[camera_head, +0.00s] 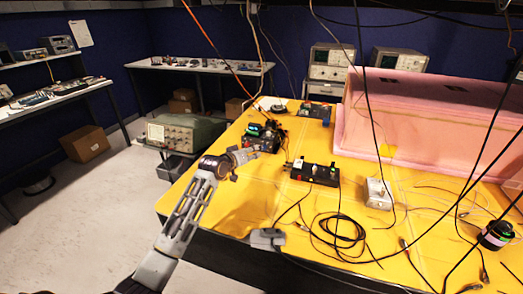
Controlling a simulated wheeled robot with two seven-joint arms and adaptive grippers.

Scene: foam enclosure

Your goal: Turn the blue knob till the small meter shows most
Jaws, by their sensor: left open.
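My left gripper (252,153) reaches over the left part of the yellow table (225,190), its fingers open and apparently empty. Just beyond it stands a dark device (262,136) with a small lit green display and a bluish patch. The blue knob cannot be made out for certain at this size, and the gripper partly covers the device's near side. I cannot tell whether the fingers touch it. No reading on a meter is legible. A black box (315,173) with small knobs and a red part lies to the right of the gripper. My right gripper is out of view.
A pink foam enclosure (440,125) fills the table's back right. Loose black cables (340,235) coil at the front, near a small silver box (378,194). Orange and black cables hang from above. A green-grey instrument (185,132) stands left of the table.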

